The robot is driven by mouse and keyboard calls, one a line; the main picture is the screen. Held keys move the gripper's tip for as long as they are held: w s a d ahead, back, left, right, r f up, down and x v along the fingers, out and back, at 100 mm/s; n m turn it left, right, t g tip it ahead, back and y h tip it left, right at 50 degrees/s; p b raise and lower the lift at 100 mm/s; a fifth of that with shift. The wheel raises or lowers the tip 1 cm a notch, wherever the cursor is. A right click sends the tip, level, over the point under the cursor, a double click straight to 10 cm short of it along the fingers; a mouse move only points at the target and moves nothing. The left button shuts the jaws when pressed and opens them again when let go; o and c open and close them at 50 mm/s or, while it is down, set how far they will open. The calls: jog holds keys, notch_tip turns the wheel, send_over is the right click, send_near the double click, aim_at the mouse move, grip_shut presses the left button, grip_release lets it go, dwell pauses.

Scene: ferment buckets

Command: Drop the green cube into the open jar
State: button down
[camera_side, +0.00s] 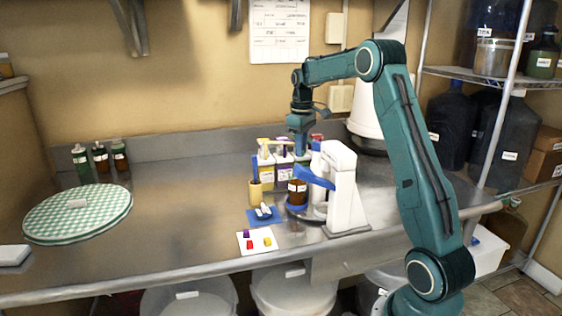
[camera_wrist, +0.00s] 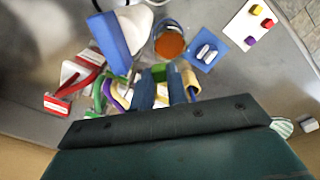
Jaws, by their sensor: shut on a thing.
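My gripper (camera_wrist: 160,87) is shut on the green cube (camera_wrist: 158,73), which sits between its blue fingertips in the wrist view. In the side view my gripper (camera_side: 301,148) points down above the amber jar (camera_side: 297,190), with a clear gap between them; I cannot make out the cube there. The jar stands upright on the counter beside a white machine with a blue arm. In the wrist view the open jar (camera_wrist: 170,44) shows its round mouth and orange-brown inside, just beyond the cube.
The white machine (camera_side: 345,190) stands close right of the jar. A yellow cup (camera_side: 255,192) stands to the left, and labelled bottles (camera_side: 283,172) behind. A blue mat (camera_side: 254,220) with white pieces and a white card (camera_side: 246,247) with coloured cubes lie in front.

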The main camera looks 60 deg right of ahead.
jog(key=shift+f, duration=0.25)
jog(key=c, duration=1.3)
grip_release()
jog(key=shift+r, duration=0.1)
notch_tip(320, 180, up, 14)
jog(key=shift+f, duration=0.2)
